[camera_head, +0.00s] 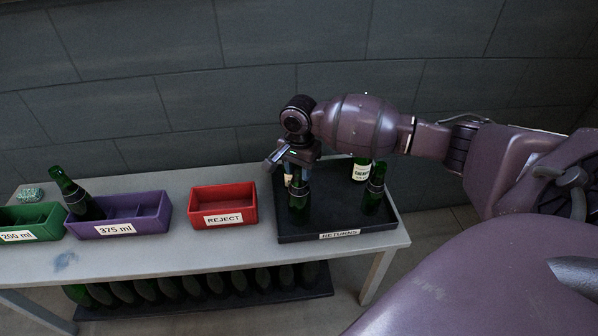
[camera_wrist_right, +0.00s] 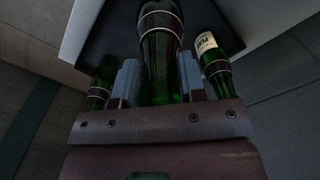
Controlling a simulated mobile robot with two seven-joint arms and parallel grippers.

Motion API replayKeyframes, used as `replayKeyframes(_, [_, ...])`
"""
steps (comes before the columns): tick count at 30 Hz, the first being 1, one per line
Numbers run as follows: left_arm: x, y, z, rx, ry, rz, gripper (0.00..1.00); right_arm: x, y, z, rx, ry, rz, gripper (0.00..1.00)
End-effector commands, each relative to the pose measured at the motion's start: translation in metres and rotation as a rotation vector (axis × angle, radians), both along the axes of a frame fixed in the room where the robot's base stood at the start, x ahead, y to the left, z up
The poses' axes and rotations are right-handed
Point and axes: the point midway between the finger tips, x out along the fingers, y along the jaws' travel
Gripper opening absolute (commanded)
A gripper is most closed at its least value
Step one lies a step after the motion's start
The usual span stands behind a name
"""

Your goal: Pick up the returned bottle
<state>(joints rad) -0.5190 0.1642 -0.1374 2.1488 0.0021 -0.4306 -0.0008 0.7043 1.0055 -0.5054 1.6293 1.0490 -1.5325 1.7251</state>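My right gripper (camera_head: 297,167) is over the left part of the black RETURNS tray (camera_head: 338,226). A dark green bottle (camera_head: 299,201) stands upright in the tray below it. In the right wrist view the two grey fingers (camera_wrist_right: 159,78) stand either side of a green bottle (camera_wrist_right: 158,55), which fills the gap; I cannot tell whether they press on it. A bottle with a pale label (camera_head: 288,181) is partly hidden behind the gripper. A white-labelled bottle (camera_head: 361,171) and a dark one (camera_head: 375,191) stand at the tray's right. My left gripper is out of view.
Left of the tray are a red REJECT bin (camera_head: 223,206), a purple 375 ml bin (camera_head: 119,229) with a tilted bottle (camera_head: 72,192) in it, and a green 200 ml bin (camera_head: 30,235). Several bottles (camera_head: 190,287) lie on a low shelf. The table's front strip (camera_head: 180,252) is clear.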

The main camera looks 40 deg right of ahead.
Motion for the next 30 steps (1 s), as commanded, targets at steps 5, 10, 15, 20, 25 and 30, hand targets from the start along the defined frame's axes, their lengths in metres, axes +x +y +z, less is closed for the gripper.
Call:
replayKeyframes(5, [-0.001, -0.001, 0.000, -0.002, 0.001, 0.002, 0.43, 0.000, 0.000, 0.000, 0.000, 0.001, 0.000, 0.03])
replayKeyframes(10, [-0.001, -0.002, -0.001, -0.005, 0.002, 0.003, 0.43, 0.000, 0.000, 0.000, 0.000, -0.001, 0.000, 0.00])
replayKeyframes(15, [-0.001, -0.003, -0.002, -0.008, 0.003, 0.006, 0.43, 0.000, 0.000, 0.000, 0.000, 0.000, 0.000, 0.00])
replayKeyframes(20, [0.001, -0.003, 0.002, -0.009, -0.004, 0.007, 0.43, 0.001, 0.000, 0.008, 0.001, -0.003, 0.000, 0.00])
replayKeyframes(25, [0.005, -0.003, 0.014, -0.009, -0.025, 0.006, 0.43, 0.001, 0.000, 0.035, 0.001, -0.010, 0.000, 0.00])
replayKeyframes(30, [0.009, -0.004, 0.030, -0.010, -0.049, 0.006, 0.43, 0.002, 0.000, 0.078, 0.002, -0.015, 0.000, 0.00])
